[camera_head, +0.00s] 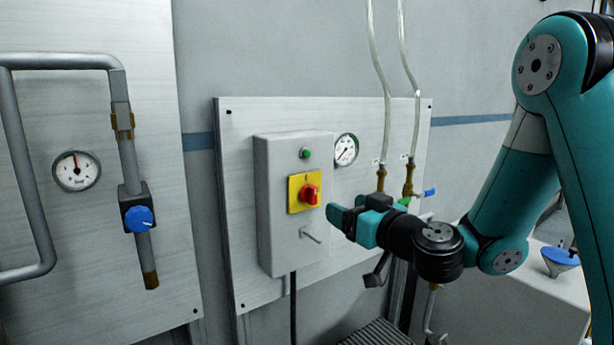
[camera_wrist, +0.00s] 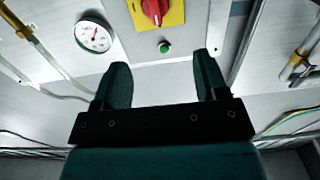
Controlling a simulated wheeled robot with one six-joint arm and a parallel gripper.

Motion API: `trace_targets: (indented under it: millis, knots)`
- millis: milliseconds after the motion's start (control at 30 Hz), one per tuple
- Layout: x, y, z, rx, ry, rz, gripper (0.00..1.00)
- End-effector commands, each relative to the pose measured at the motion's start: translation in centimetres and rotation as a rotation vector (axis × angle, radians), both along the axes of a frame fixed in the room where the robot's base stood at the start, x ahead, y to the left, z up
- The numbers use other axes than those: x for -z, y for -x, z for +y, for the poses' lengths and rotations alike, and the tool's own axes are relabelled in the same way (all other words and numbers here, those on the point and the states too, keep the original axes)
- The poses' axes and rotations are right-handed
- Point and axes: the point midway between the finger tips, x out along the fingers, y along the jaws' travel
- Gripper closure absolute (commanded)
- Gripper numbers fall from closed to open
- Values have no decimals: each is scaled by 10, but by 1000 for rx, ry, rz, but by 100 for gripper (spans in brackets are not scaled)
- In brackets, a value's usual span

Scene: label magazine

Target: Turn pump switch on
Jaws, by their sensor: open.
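A grey control box (camera_head: 272,220) on a metal panel carries a red rotary knob (camera_head: 311,194) on a yellow plate (camera_head: 295,182). I cannot read any label naming the pump switch. My gripper (camera_head: 338,214) is just right of the box, in front of it. In the wrist view the red knob (camera_wrist: 155,10) is cut by the top edge, with the green button (camera_wrist: 165,47) beyond my open, empty fingers (camera_wrist: 163,80).
A white gauge (camera_head: 346,149) is right of the box. Brass valves with hoses (camera_head: 409,178) and a blue handle (camera_head: 429,193) stand behind my wrist. At left are a grey pipe (camera_head: 127,165), a blue knob (camera_head: 139,218) and another gauge (camera_head: 77,171). A blue funnel (camera_head: 560,260) is at right.

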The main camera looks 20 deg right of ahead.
Motion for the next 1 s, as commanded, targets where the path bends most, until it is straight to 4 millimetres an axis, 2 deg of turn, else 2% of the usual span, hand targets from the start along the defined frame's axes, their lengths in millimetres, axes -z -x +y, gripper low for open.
trace_targets:
  millis: [133, 400, 700, 1000]
  knots:
    - [-2, -10, 1, 10, -2, 12, 33]
    - [-6, -58, 18, 6, 2, 7, 33]
    - [-4, -99, 31, 7, 1, 5, 33]
    - [1, -118, 37, 8, 0, 4, 33]
